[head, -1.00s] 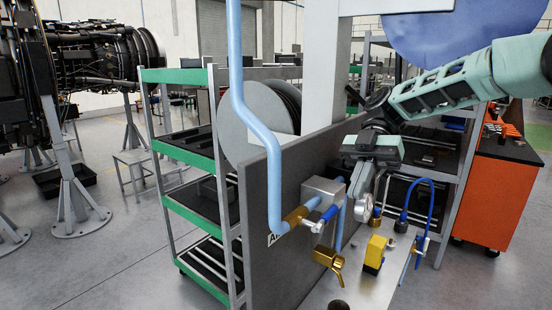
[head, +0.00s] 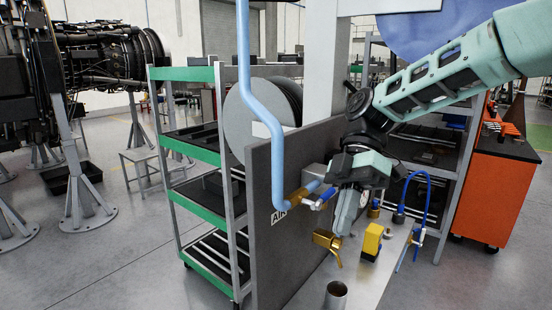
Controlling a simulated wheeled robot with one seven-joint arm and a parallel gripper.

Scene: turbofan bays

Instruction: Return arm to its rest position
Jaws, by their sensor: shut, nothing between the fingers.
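My gripper (head: 341,230) hangs from the mint-green arm at the right of the head view. Its fingers point down and are shut with nothing between them. They are in front of the panel, just right of the brass valve with the blue handle (head: 322,199), and seem close above the brass spout (head: 328,243). I cannot tell whether they touch anything.
A yellow block (head: 372,240) and a blue hose (head: 427,181) stand on the bench (head: 362,288) beside the grey panel (head: 262,230). A metal cup (head: 336,294) is at the front. A green-edged shelf (head: 190,147) is left, an orange cabinet (head: 490,200) right.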

